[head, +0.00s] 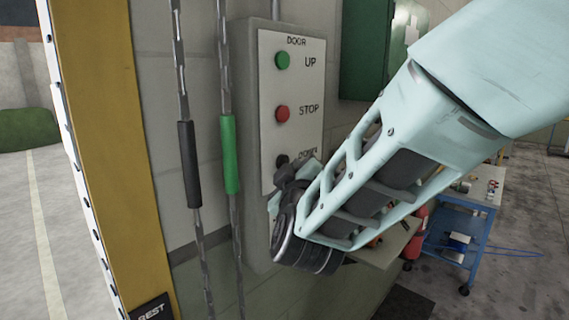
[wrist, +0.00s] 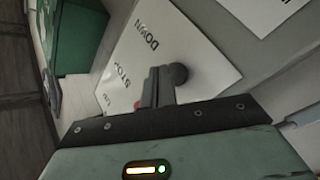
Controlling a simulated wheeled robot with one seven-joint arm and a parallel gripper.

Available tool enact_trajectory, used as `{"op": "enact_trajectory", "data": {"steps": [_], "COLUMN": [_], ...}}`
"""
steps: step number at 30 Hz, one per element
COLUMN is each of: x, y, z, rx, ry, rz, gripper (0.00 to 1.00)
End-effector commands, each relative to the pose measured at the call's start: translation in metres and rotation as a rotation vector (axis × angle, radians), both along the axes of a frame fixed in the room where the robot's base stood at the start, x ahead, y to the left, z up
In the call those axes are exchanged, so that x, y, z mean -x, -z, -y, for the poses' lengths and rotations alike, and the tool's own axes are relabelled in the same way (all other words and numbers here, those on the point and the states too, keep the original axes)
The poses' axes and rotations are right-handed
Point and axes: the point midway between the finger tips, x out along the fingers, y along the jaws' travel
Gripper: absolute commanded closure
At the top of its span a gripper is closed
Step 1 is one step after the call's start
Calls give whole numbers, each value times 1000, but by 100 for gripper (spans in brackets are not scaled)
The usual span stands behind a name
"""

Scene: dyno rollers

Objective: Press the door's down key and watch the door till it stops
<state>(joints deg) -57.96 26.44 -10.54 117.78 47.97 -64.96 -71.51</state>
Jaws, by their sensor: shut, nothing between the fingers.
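The door's control panel (head: 305,85) is a white plate on a grey box, with a green UP key (head: 282,60), a red STOP key (head: 282,113) and a black DOWN key (head: 282,160). My gripper (head: 285,180) is shut and empty, close at the DOWN key and partly over its label. In the wrist view the round black DOWN key (wrist: 179,73) is right beside my fingertips (wrist: 160,75). I cannot tell whether they touch it. The door leaf itself is not clearly in view; the doorway at the far left shows open ground.
A black-sleeved chain (head: 188,160) and a green-sleeved chain (head: 229,155) hang left of the panel. A yellow post (head: 110,130) edges the doorway. A green cabinet (head: 365,50) hangs on the wall at right, and a blue cart (head: 462,225) stands behind my arm.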

Motion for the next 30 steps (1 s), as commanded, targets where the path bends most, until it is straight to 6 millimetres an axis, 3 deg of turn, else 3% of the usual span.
{"op": "enact_trajectory", "data": {"steps": [30], "x": [-5], "y": [0], "z": [-7], "rx": [0], "ry": [0], "rz": [0], "gripper": [100]}}
